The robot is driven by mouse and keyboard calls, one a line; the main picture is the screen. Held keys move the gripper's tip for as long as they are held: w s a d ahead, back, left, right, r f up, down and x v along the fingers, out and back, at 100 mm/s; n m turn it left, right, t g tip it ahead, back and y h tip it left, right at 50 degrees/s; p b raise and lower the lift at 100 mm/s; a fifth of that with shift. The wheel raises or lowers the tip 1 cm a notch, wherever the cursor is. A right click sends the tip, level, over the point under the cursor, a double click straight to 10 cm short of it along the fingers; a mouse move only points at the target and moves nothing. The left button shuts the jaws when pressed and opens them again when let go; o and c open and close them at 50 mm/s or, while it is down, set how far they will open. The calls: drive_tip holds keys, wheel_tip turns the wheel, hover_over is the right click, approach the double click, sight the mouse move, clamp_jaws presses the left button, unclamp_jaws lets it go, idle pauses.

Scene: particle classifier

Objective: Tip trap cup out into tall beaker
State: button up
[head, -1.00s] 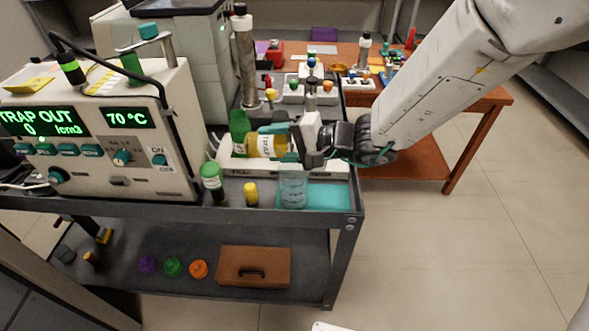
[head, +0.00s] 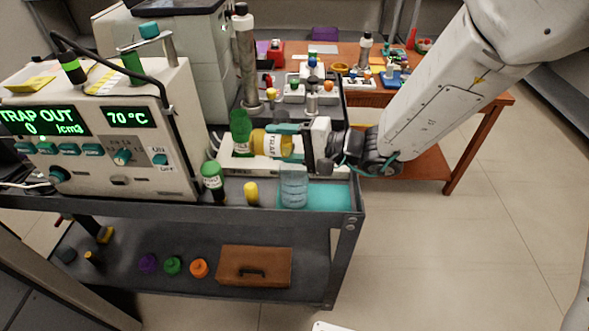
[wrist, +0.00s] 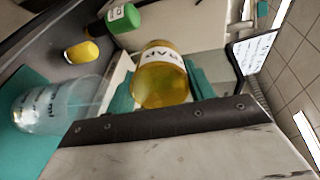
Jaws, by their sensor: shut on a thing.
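The trap cup (head: 271,144) is amber-yellow with a white TRAP label. My gripper (head: 284,143) is shut on it, with teal fingers on either side, and holds it above the cart top. The cup looks tilted well over toward its side in the head view. The cup also shows between the fingers in the wrist view (wrist: 160,88), its label upside down. The tall beaker (head: 293,188) is clear with markings and stands upright on a teal mat, below and slightly right of the cup. The beaker also shows at the left in the wrist view (wrist: 62,106). Its contents are unclear.
A green-capped bottle (head: 212,180) and a small yellow cylinder (head: 251,193) stand left of the beaker. A green bottle (head: 240,130) stands behind, close to the cup. The instrument (head: 110,140) reads TRAP OUT 0. The teal mat (head: 330,197) is clear right of the beaker.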

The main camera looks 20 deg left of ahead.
drive_tip(key=shift+d+y, duration=0.25)
drive_tip(key=shift+y, duration=0.65)
idle(0.4)
drive_tip(key=shift+d+r+y, duration=0.25)
drive_tip(key=shift+r+y, duration=0.65)
idle(0.5)
drive_tip(key=shift+d+y, duration=0.2)
drive_tip(key=shift+y, duration=0.6)
idle(0.6)
drive_tip(key=shift+d+r+y, duration=0.2)
drive_tip(key=shift+r+y, duration=0.4)
drive_tip(key=shift+y, duration=0.05)
drive_tip(key=shift+d+r+y, duration=0.15)
drive_tip(key=shift+r+y, duration=0.4)
drive_tip(key=shift+y, duration=0.1)
idle(0.7)
drive_tip(key=shift+d+r+y, duration=0.1)
drive_tip(key=shift+r+y, duration=0.25)
drive_tip(key=shift+y, duration=0.05)
idle(0.3)
